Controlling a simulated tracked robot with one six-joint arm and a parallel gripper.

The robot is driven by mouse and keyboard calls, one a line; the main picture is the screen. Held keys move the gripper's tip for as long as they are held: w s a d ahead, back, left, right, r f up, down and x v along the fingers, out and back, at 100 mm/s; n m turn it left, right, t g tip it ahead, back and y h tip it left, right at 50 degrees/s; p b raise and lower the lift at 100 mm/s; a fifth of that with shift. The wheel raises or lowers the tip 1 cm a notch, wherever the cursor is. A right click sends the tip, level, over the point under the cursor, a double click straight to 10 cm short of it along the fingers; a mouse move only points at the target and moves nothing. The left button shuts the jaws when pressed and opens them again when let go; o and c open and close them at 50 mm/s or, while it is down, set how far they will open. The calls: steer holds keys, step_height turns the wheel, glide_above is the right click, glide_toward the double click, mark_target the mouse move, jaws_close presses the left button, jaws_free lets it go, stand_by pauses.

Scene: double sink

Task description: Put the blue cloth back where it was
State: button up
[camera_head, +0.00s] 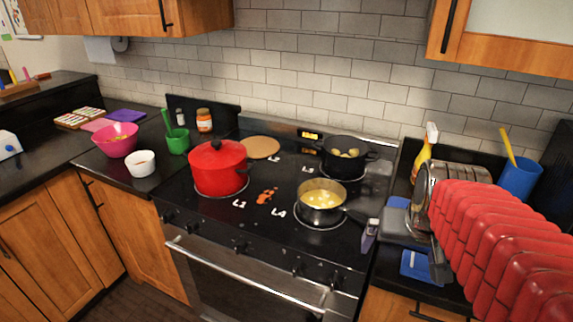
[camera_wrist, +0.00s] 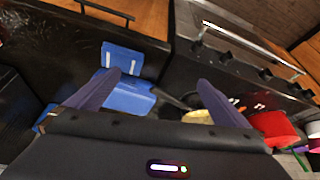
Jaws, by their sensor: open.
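A blue cloth (camera_head: 415,265) lies on the dark counter right of the stove, near the front edge. My gripper (camera_head: 404,248) is above it and hides part of it. I cannot tell whether these are one piece. My gripper (camera_wrist: 160,78) is open, with nothing between its fingers. Another blue patch (camera_head: 397,202) shows behind my gripper.
On the stove are a red pot (camera_head: 218,168), a steel pan (camera_head: 322,204) with yellow food, its handle near my gripper, and a black pan (camera_head: 345,157). A toaster (camera_head: 455,172), yellow bottle (camera_head: 424,152) and blue cup (camera_head: 519,180) stand behind my gripper.

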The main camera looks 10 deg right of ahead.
steer(key=s+a+n+t+y, duration=0.1)
steer(key=s+a+n, duration=0.3)
steer(key=a, duration=1)
steer(key=shift+s+a+y, duration=0.25)
steer(key=shift+s+y, duration=0.15)
steer(key=shift+s, duration=0.4)
steer(key=shift+r, duration=0.1)
